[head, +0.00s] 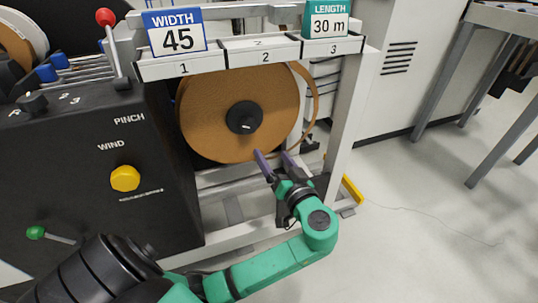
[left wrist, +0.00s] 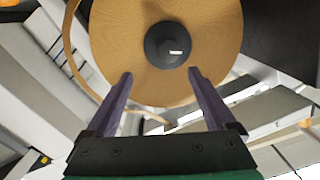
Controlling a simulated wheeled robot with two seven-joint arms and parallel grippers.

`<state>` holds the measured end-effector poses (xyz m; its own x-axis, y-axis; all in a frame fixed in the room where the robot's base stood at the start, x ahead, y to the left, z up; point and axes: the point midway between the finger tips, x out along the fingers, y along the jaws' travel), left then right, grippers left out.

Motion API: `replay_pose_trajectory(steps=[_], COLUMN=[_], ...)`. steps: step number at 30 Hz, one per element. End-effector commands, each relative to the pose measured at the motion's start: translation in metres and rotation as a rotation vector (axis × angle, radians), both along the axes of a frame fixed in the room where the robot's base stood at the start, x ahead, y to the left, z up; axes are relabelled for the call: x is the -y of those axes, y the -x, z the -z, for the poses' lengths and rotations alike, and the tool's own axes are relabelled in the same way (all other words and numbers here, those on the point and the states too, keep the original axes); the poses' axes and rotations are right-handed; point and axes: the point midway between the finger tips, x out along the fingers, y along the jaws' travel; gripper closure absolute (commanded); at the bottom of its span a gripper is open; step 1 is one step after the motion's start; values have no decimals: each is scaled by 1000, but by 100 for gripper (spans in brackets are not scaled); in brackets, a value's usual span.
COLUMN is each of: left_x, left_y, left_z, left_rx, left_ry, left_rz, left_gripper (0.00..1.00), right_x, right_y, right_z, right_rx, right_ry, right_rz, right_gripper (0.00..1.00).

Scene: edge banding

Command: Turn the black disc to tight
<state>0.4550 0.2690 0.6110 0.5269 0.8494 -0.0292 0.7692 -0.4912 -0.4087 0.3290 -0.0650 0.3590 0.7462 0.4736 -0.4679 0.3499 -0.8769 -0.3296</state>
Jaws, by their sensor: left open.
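The black disc (head: 245,117) sits at the centre of a large brown roll of edge banding (head: 205,115). A small white mark shows on the disc's face. My left gripper (head: 274,157) is open and empty, just below and to the right of the disc in the head view, apart from it. In the left wrist view the disc (left wrist: 167,45) is beyond the two purple fingertips (left wrist: 161,76), above the gap between them, with the roll (left wrist: 115,35) behind it. My right gripper is not in view.
A black control box (head: 80,170) with a yellow knob (head: 125,178) and a green-tipped lever (head: 35,232) stands at the left. A pale frame post (head: 350,110) rises right of the roll. Signs reading WIDTH 45 (head: 176,32) and LENGTH 30 m (head: 328,20) stand above. Floor at the right is clear.

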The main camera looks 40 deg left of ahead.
Motion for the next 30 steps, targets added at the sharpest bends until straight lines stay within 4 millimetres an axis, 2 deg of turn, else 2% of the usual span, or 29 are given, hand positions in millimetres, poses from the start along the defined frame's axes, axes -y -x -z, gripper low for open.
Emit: replay_pose_trajectory(steps=[2, 5, 18, 21, 24, 30], left_x=[-1, -10, -105, -118, -125, -126], left_y=[7, 3, -52, -60, -64, -65], left_z=[-5, -12, -11, -10, -11, -11], left_rx=[60, 69, 63, 62, 62, 61], left_ry=[2, -1, -2, 0, 1, 3], left_rz=[-24, -31, -30, -28, -28, -28], left_gripper=[11, 11, 11, 11, 11, 11], right_x=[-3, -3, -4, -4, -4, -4], right_y=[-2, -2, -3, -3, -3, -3], right_z=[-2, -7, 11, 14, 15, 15], right_rx=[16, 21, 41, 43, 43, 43], right_ry=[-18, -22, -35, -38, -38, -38], right_rz=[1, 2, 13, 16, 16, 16], right_gripper=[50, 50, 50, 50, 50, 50])
